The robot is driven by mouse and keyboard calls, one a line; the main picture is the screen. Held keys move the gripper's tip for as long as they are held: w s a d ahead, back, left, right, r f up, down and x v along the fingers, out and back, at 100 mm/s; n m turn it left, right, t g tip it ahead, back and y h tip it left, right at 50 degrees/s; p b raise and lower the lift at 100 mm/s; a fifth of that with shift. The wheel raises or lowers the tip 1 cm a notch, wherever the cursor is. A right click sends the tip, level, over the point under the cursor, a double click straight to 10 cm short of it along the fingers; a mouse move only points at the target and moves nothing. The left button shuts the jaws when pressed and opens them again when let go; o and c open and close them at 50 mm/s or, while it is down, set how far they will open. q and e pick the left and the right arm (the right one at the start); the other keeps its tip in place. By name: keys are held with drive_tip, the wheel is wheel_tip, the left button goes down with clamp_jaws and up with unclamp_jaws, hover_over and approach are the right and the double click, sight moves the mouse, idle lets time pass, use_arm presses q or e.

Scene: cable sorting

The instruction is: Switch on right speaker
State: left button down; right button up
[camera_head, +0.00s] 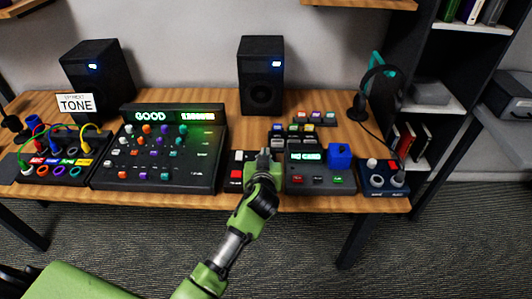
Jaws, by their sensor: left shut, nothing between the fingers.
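The right speaker (261,95) is a black box near the back of the table, with a lit blue-white light at its upper right. The left speaker (98,78) stands at the back left and also shows a lit blue light. My left gripper (264,152) is green with dark fingers. It is shut and empty, in front of the right speaker and over a dark panel (235,182) with a red button. The gripper hides part of that panel. I cannot tell whether it touches anything. My right gripper is not in view.
A mixing console (160,160) with a "GOOD" display stands left, near a "TONE" sign (75,103) and a cable box (60,172). Right are a display unit (308,179) with a blue cube (340,156), a knob box (380,184) and headphones (362,100). A shelf borders the right.

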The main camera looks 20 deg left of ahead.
use_arm(q)
drive_tip(key=s+d+b, duration=0.1)
drive_tip(key=s, duration=0.6)
drive_tip(key=shift+d+r, duration=0.25)
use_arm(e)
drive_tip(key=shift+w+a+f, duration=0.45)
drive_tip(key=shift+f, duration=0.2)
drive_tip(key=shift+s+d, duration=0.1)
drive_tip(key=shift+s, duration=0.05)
